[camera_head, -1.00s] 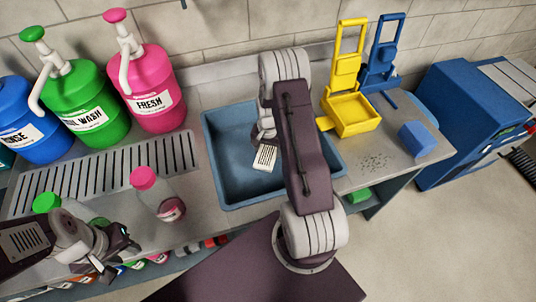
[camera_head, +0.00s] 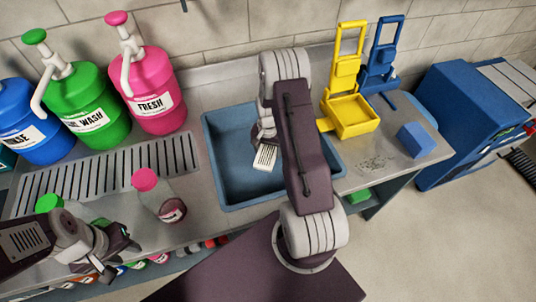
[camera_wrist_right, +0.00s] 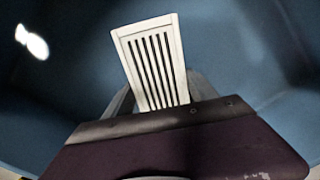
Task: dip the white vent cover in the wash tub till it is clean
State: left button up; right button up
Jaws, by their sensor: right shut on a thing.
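The white vent cover (camera_head: 265,157) is a small slotted plate, tilted in the blue wash tub (camera_head: 230,192). In the right wrist view the vent cover (camera_wrist_right: 151,60) stands up in front of the tub's blue walls (camera_wrist_right: 70,75). Its face looks pale, with dark slots and no clear dirt. My right gripper (camera_wrist_right: 160,100) is shut on its lower end, which is partly hidden by the gripper body. My right arm covers the tub's right part in the head view. My left gripper (camera_head: 120,255) is empty and open, left of the tub near the counter's front edge.
A clear bottle with a pink cap (camera_head: 158,195) and a green-capped one (camera_head: 50,204) stand near my left gripper. Blue, green (camera_head: 88,105) and pink (camera_head: 150,88) pump jugs line the back. A yellow holder (camera_head: 350,115) and blue block (camera_head: 415,140) are right of the tub.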

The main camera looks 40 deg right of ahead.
notch_tip(320, 180, up, 14)
jog(key=p, duration=1.1)
jog(key=shift+r, duration=0.2)
dwell(1.7)
notch_tip(320, 180, up, 4)
jog(key=p, duration=0.4)
send_over(268, 152)
dwell(0.4)
